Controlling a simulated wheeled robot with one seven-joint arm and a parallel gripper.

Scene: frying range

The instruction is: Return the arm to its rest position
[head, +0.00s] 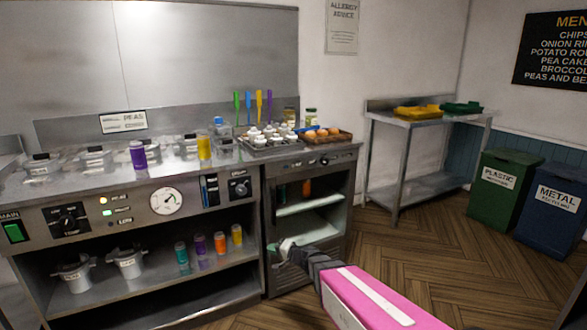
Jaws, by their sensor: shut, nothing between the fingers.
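My arm reaches in from the bottom right of the head view, with a pink link and a dark grey wrist. My gripper (284,246) is at its end, small and partly hard to make out, in front of the lower part of the open cabinet (270,222). It is shut, with nothing seen held in it. I cannot tell whether it touches the cabinet.
The steel range (120,190) carries jars, lidded pans and a tray (258,149) of white items. An egg tray (325,134) stands beside it. A side table (425,117), a green bin (496,190) and a blue bin (552,205) stand right. Wooden floor (430,245) is clear between.

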